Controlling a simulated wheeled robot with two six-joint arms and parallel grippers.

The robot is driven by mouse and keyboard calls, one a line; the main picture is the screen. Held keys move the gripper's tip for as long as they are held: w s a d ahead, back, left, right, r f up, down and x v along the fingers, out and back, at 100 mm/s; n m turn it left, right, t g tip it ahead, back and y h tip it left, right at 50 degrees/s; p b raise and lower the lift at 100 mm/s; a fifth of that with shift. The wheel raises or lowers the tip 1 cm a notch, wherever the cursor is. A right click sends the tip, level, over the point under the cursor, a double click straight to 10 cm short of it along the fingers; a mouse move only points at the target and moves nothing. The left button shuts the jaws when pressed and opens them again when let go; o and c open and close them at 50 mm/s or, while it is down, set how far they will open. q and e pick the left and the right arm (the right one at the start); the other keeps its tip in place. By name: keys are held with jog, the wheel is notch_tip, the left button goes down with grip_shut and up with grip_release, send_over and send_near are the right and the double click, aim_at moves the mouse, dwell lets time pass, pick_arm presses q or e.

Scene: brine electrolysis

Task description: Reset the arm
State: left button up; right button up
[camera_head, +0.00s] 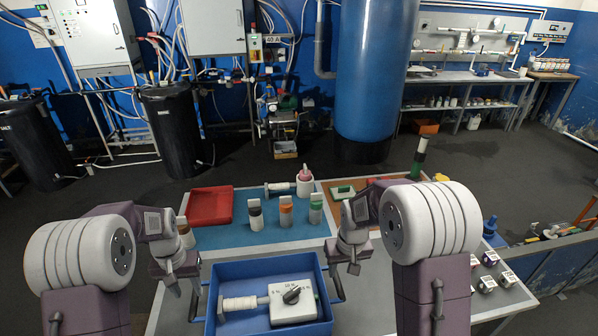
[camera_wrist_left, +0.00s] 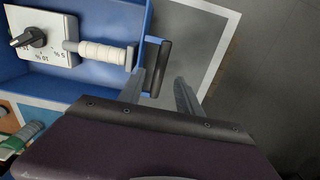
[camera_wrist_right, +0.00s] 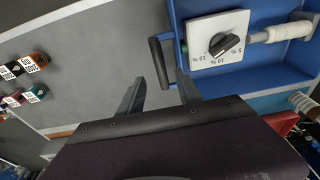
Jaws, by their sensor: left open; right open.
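My left gripper (camera_head: 182,282) is open and empty. It hangs just left of the blue tray (camera_head: 268,264), near the tray's left handle (camera_wrist_left: 163,68). In the left wrist view its two fingers (camera_wrist_left: 159,92) are spread apart, one close to the dark handle. My right gripper (camera_head: 343,268) is open and empty just right of the tray. In the right wrist view its fingers (camera_wrist_right: 159,94) are spread near the other handle (camera_wrist_right: 158,62). The tray holds a white box with a black dial (camera_head: 291,297) and a white ribbed cylinder (camera_head: 240,303).
A blue mat (camera_head: 240,234) behind the tray bears several small bottles and a red tray (camera_head: 209,206). An orange mat (camera_head: 390,197) lies to its right. Several small labelled items (camera_head: 487,285) stand at the table's right. A large blue tank (camera_head: 372,80) stands behind on the floor.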

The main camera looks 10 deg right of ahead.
pick_arm(q)
jog(key=shift+w+d+r+t, duration=0.1)
jog(key=shift+w+r+t, duration=0.1)
jog(key=shift+r, duration=0.3)
jog(key=shift+w+d+r+t, duration=0.1)
jog(key=shift+w+r, duration=0.1)
jog(key=shift+r, duration=0.25)
pick_arm(e)
jog(key=shift+w+a+r, duration=0.2)
jog(key=shift+w+r, duration=0.1)
jog(key=shift+r, duration=0.3)
pick_arm(q)
jog(key=s+d, duration=0.2)
jog(key=s, duration=1.5)
jog(key=shift+s+d+r+t, duration=0.25)
jog(key=shift+d+r+t, duration=0.05)
jog(key=shift+d+r, duration=0.1)
pick_arm(e)
jog(key=s+a, duration=0.2)
jog(key=s, duration=1.3)
jog(key=shift+s+a+g, duration=0.3)
jog(key=shift+a, duration=0.05)
pick_arm(q)
jog(key=shift+w, duration=0.2)
pick_arm(e)
jog(key=shift+w+f, duration=0.1)
jog(key=shift+w, duration=0.1)
